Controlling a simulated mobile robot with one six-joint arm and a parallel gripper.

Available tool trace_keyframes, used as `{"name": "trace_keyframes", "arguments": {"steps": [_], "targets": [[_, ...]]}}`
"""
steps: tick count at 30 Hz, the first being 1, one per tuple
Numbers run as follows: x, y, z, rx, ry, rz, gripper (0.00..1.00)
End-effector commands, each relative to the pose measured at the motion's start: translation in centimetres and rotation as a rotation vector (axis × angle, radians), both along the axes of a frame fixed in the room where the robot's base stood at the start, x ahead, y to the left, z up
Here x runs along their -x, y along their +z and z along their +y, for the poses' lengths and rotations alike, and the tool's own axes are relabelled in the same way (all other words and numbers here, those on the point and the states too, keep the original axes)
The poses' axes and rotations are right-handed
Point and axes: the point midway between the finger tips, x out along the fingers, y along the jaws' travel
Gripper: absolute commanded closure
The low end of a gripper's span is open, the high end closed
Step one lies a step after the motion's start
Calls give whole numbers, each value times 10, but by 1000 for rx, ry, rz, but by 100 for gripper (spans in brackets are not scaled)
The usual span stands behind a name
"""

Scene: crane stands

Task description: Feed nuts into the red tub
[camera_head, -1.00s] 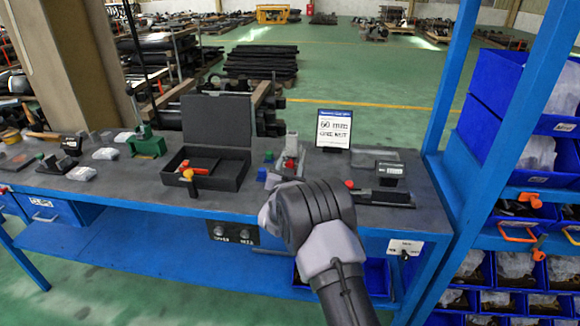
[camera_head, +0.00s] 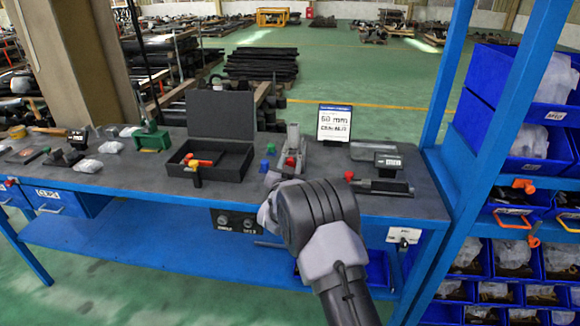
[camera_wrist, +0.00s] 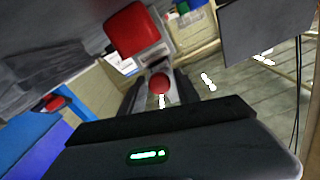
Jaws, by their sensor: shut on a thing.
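My gripper shows in the wrist view (camera_wrist: 160,90), with its grey fingers close about a small round red thing (camera_wrist: 160,83). Its lower part is hidden, so I cannot tell its full shape. A larger red block-like shape (camera_wrist: 135,28) stands beyond the fingers and may be the red tub. In the head view my wrist hides the gripper at the bench's front edge. A grey upright device with a red part (camera_head: 291,160) stands just behind my wrist. I see no loose nuts clearly.
The bench (camera_head: 130,180) holds an open black case (camera_head: 220,165), small plastic bags (camera_head: 88,165), a green stand (camera_head: 151,138), a sign (camera_head: 334,123) and a gauge box (camera_head: 388,161). A blue post (camera_head: 450,80) and bin rack stand close on the right.

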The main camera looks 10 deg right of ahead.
Motion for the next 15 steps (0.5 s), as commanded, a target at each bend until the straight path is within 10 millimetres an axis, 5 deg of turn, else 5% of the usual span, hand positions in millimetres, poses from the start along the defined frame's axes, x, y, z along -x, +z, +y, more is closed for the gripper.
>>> {"name": "trace_keyframes", "arguments": {"steps": [7,8,15], "targets": [[1,-3,1,-2,1,8,100],[1,-3,1,-2,1,8,56],[1,-2,1,-1,0,5,52]]}}
